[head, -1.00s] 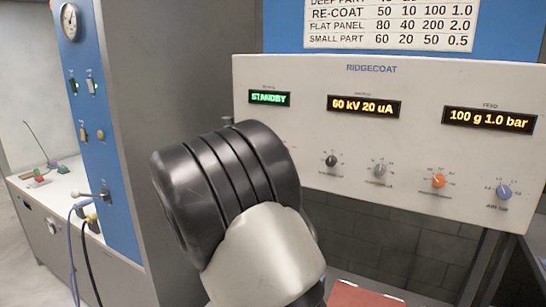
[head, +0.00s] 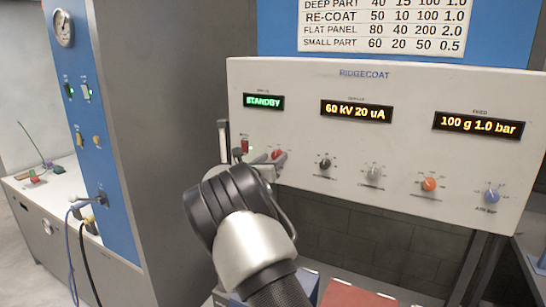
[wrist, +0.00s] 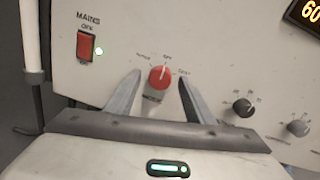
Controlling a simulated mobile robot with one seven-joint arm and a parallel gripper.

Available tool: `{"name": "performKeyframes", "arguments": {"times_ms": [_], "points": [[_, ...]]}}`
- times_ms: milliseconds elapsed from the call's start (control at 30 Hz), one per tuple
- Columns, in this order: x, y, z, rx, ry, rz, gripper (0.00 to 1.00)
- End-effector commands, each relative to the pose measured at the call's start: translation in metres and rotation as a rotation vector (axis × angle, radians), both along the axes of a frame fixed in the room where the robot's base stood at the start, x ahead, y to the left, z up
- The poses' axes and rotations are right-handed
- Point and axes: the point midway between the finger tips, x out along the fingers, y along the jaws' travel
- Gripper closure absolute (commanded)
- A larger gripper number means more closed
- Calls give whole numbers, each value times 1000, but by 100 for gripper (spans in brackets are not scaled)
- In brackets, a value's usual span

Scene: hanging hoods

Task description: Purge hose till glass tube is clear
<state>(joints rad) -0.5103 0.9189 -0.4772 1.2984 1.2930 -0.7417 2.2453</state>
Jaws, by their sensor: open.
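My gripper (wrist: 160,77) is open at the front of the control panel. In the wrist view its two fingers stand on either side of the red mode knob (wrist: 159,76), with gaps on both sides. The knob's white mark points roughly up, toward the "off" label; the side labels are too blurred to read surely. In the head view the red knob (head: 279,155) shows just past my wrist. The panel (head: 400,75) reads "STANDBY", "60 kV 20 uA" and "100 g 1.0 bar".
A red mains switch (wrist: 84,46) with a green light is left of the knob. A black knob (wrist: 243,106) is close on the right. A blue cabinet (head: 92,130) is at left.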

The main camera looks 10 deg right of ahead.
Motion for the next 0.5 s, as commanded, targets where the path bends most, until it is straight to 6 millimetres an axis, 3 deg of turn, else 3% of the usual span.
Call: {"name": "performKeyframes", "arguments": {"times_ms": [333, 500], "points": [[4, -3, 0, 0, -2, -1, 52], [3, -3, 0, -1, -1, -1, 80]]}}
